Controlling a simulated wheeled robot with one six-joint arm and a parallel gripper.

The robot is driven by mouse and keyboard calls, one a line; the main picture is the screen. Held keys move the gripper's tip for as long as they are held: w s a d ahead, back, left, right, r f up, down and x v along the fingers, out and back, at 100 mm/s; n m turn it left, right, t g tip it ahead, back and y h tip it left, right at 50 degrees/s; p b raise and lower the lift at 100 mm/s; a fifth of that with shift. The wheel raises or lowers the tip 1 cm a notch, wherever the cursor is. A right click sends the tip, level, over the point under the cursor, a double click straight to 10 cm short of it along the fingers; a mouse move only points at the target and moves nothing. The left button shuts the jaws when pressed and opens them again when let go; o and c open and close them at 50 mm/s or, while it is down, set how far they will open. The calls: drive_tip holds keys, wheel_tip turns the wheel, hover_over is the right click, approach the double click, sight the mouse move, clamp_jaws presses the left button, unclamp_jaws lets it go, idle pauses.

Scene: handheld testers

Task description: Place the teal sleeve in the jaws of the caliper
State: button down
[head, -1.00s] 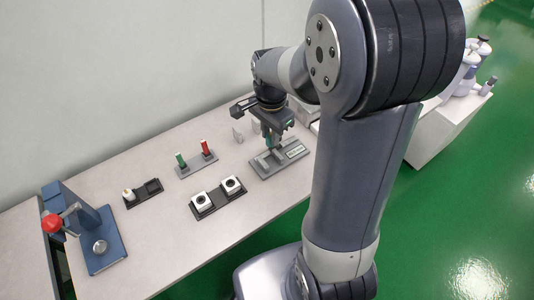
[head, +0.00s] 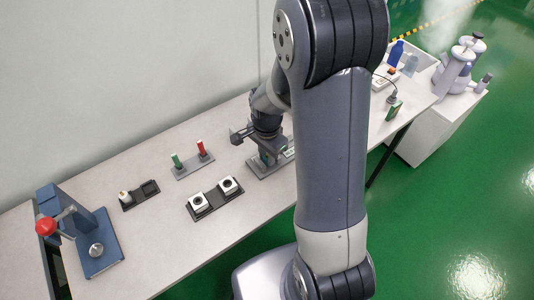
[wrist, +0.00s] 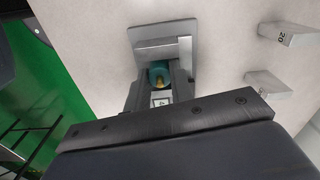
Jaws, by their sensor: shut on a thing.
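The teal sleeve (wrist: 158,68) is between the fingers of my gripper (wrist: 160,88) in the wrist view, and the gripper is shut on it. The caliper (wrist: 165,42) shows just beyond the sleeve, with a silver L-shaped jaw on a grey plate. The sleeve is close to this jaw; I cannot tell whether they touch. In the head view my gripper (head: 268,156) is low over the caliper base (head: 262,172). My arm hides much of the caliper there.
Two pale blocks (wrist: 291,35), one marked 20, stand right of the caliper in the wrist view. Left of it in the head view are a rack with green and red pins (head: 193,166), a dark tray with two white pieces (head: 215,198) and a blue press (head: 88,240).

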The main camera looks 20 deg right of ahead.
drive_tip(key=shift+f, duration=0.2)
drive_tip(key=c, duration=1.2)
unclamp_jaws()
drive_tip(key=shift+r, duration=0.1)
drive_tip(key=shift+c, duration=0.2)
wheel_tip(320, 180, up, 12)
drive_tip(key=shift+r+p, duration=0.15)
drive_tip(key=shift+p, duration=0.25)
